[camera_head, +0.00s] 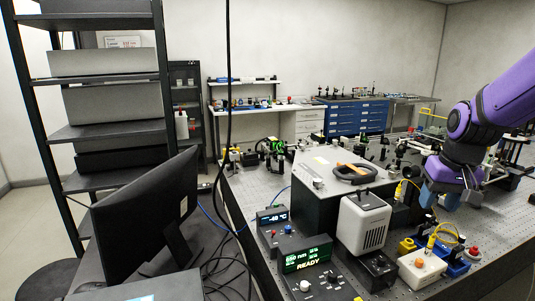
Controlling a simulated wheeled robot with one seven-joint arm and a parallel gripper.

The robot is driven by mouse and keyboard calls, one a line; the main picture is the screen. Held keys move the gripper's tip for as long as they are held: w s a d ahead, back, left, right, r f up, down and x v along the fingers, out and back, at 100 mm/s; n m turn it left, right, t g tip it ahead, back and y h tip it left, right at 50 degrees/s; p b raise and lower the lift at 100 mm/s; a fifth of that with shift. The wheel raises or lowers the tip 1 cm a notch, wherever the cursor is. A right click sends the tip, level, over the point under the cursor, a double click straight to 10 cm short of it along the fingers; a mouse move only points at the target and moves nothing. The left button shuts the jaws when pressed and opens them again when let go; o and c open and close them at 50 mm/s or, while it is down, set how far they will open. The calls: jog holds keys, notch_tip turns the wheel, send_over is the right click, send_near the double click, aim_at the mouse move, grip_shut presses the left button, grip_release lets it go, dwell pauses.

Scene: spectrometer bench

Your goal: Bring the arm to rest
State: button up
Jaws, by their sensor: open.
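My purple arm (490,108) reaches in from the right edge and bends down over the optical bench (232,170). My gripper (440,201) points downward with its blue fingers apart, above the right part of the bench. I see nothing held between the fingers. Small yellow, white and blue devices stand below and in front of it. I cannot tell the exact height of the fingertips above the bench.
A white-grey boxed device (365,228) and a dark case (320,200) with an orange-and-black handled tool (353,172) stand left of my gripper. A monitor (145,220) and shelf rack (110,130) stand at left.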

jog(key=s+a+r+n+t, duration=0.1)
jog(key=s+a+r, duration=0.2)
jog(key=s, duration=0.6)
jog(key=s+a+r+n+t, duration=0.1)
jog(key=s+a+r+t, duration=0.1)
jog(key=s+r, duration=0.4)
jog(key=s+a, duration=0.1)
jog(key=s, duration=0.3)
jog(key=shift+a+r, duration=0.15)
jog(key=shift+a, duration=0.2)
